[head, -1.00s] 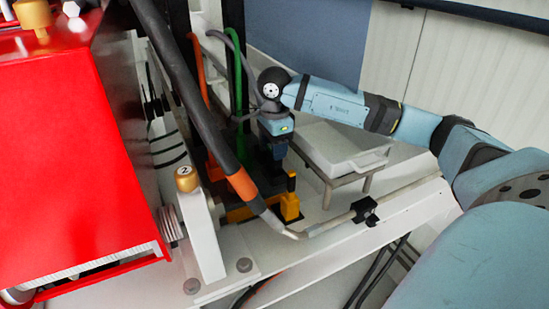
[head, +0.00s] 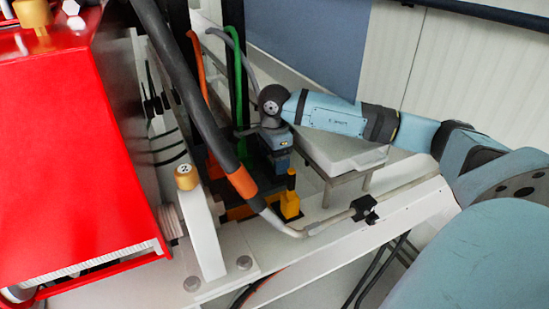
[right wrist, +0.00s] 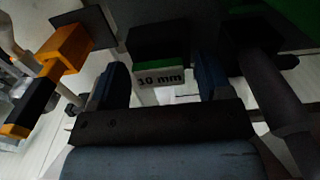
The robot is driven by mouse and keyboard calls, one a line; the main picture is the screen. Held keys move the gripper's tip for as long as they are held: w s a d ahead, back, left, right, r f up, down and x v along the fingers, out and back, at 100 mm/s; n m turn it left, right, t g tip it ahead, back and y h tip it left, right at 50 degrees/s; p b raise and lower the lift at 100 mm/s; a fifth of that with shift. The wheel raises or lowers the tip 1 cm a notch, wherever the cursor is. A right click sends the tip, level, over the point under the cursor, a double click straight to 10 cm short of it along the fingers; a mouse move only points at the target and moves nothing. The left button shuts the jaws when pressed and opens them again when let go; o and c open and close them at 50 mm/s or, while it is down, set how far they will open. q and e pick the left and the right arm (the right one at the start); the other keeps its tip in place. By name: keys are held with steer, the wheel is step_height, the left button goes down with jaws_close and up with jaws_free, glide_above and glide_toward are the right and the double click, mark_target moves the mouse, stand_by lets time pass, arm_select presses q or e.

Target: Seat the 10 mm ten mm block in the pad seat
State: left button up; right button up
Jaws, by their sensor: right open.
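The 10 mm block (right wrist: 160,77) shows in the right wrist view as a small piece with a white "10 mm" label and a green band, below a dark block-like part. My right gripper (right wrist: 162,92) is open, with one finger on each side of the block; gaps show between the fingers and the label. In the head view my right gripper (head: 279,160) points down behind the yellow-and-black fixture, and the block is hidden there. I cannot pick out the pad seat with certainty. My left gripper is not in view.
A yellow-orange bracket (right wrist: 62,60) stands left of the gripper. In the head view, an orange-banded dark hose (head: 200,115) crosses in front, yellow posts (head: 290,203) stand close by, and a white tray (head: 345,155) lies to the right. The red housing (head: 70,140) fills the left.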

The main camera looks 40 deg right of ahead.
steer(key=shift+r, duration=0.3)
step_height(320, 180, up, 12)
steer(key=b, duration=0.1)
steer(key=shift+f, duration=0.1)
stand_by(0.5)
